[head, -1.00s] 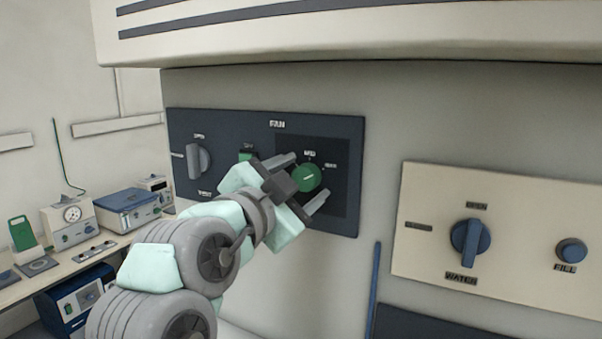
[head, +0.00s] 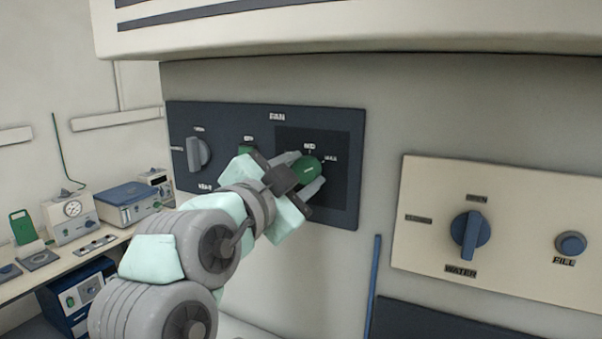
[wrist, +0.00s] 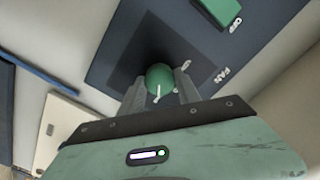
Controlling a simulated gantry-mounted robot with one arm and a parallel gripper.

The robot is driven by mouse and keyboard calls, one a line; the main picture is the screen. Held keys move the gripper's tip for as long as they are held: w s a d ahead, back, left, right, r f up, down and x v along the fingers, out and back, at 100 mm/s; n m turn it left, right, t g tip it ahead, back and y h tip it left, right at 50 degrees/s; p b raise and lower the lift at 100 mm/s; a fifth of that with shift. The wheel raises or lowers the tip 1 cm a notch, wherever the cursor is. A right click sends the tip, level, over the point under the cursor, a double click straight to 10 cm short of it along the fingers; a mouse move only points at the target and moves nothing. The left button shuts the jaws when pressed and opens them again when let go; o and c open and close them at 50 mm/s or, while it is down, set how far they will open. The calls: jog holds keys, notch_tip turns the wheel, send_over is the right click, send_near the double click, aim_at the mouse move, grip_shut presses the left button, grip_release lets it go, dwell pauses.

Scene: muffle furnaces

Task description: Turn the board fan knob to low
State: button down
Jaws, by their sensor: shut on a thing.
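The fan knob is a round green knob (head: 307,169) with a white pointer line, on the dark blue panel (head: 222,112) headed FAN. Marks beside it seem to read MID and MAX; any low mark is hidden behind my gripper. My gripper (head: 303,173) is shut on the green knob, one finger on either side of it. The wrist view shows the same knob (wrist: 160,80) between the two fingers, with its white line toward the lower part of the knob.
A grey knob (head: 198,154) and a green switch (head: 248,146) sit left on the same panel. A cream panel (head: 520,220) at right has a blue WATER knob (head: 469,236) and a FILL button (head: 570,243). An overhanging hood (head: 350,30) is above. Bench instruments stand at far left.

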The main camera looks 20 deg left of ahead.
dwell(0.3)
jog(key=n+p, duration=0.2)
jog(key=n, duration=0.1)
jog(key=shift+r, duration=0.1)
jog(key=n+p, duration=0.2)
jog(key=n, duration=0.1)
jog(key=shift+n+p, duration=0.4)
jog(key=n+p, duration=0.4)
jog(key=n, duration=0.2)
jog(key=n+p, duration=0.4)
jog(key=n, duration=0.1)
jog(key=shift+r+n, duration=0.1)
jog(key=shift+n, duration=0.2)
jog(key=n, duration=0.1)
jog(key=n+p, duration=0.1)
jog(key=n, duration=0.3)
jog(key=shift+f+p, duration=0.25)
jog(key=shift+p, duration=0.1)
jog(key=shift+n, duration=0.4)
jog(key=c, duration=0.9)
grip_release()
